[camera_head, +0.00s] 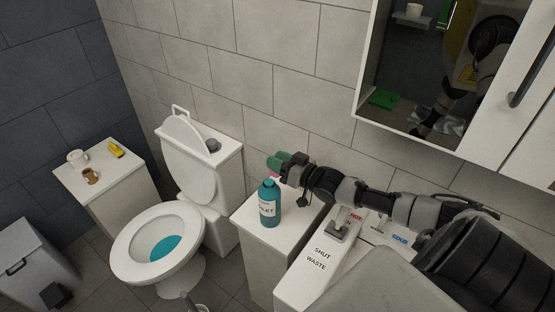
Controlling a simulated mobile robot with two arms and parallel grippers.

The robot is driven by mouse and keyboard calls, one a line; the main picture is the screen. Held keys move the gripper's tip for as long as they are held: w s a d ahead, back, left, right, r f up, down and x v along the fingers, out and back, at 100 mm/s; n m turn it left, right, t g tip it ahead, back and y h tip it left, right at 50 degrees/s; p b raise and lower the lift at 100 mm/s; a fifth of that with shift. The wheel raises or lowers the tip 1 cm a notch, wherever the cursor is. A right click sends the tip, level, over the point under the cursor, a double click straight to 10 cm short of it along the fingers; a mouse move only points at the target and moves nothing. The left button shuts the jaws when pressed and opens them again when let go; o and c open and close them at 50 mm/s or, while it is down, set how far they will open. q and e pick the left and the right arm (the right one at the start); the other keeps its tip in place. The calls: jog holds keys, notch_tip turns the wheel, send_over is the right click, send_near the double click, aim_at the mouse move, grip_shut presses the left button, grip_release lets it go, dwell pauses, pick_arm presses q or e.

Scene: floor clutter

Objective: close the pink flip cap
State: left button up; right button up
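The pink flip cap (275,177) shows only as a small pink patch above the top of a teal bottle (270,208). The bottle stands upright on a white cabinet (257,246) and bears a white label ending in "LET". My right gripper (278,160) reaches in from the right, with its green fingertips just above and behind the bottle top, close to the cap. The gripper covers part of the cap, so its angle is unclear. I cannot tell whether the gripper touches it or how far the fingers are apart. My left gripper is not in view.
A toilet (158,246) with raised lid and teal liquid in the bowl stands left of the bottle. A white counter marked "SHUT" and "WASTE" (316,259) lies right of it, under my arm. A mirrored wall cabinet (405,120) hangs above. A bin (34,265) stands far left.

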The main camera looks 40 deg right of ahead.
jog(key=shift+w, duration=0.15)
grip_shut()
jog(key=shift+a+n, duration=0.15)
jog(key=shift+n, duration=0.15)
jog(key=shift+s+a+r+n+p, duration=0.15)
jog(key=shift+a+n+p, duration=0.2)
jog(key=shift+n, duration=0.25)
jog(key=shift+s+a+r+n+p, duration=0.1)
jog(key=shift+a+n+p, duration=0.1)
jog(key=shift+n+p, duration=0.3)
jog(key=shift+s+a+f+n, duration=0.15)
jog(key=shift+a+n, duration=0.3)
jog(key=shift+n, duration=0.6)
jog(key=shift+s+a+n, duration=0.1)
jog(key=shift+a+n, duration=0.3)
jog(key=shift+n, duration=0.65)
